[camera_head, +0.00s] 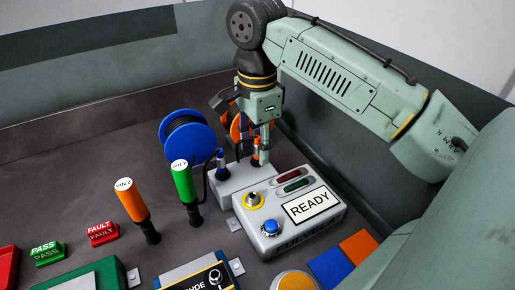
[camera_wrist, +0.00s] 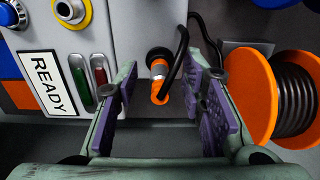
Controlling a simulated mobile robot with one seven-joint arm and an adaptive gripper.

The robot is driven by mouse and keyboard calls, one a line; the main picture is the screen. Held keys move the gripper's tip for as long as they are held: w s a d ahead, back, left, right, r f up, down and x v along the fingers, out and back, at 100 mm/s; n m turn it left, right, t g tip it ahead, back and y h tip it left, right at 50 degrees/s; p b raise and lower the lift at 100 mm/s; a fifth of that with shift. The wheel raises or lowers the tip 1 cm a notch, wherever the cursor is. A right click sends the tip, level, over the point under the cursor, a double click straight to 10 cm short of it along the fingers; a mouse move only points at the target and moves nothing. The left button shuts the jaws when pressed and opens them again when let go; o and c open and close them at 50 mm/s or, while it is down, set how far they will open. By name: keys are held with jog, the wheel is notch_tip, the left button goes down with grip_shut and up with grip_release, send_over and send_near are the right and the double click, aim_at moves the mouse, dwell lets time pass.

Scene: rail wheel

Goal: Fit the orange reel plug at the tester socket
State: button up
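The orange reel plug (camera_head: 256,152) stands upright in a grey block (camera_head: 229,187) beside the tester. In the wrist view the plug (camera_wrist: 158,88) lies between the two purple-padded fingers, with a black cable running from it. My gripper (camera_wrist: 160,75) is open around the plug, with gaps visible on both sides. In the head view my gripper (camera_head: 258,140) points down over the plug and partly hides it. The tester (camera_head: 325,224) carries a READY display and a yellow-ringed socket (camera_head: 253,200), which shows empty; the socket ring also shows in the wrist view (camera_wrist: 84,14).
The orange reel (camera_wrist: 248,98) stands close to the right finger. Green (camera_head: 183,184) and orange (camera_head: 130,201) handles rise nearby. A blue button (camera_head: 271,228) sits on the tester. A wall stands behind.

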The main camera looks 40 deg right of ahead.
jog(key=shift+c, duration=0.3)
grip_shut()
jog(key=shift+r, duration=0.15)
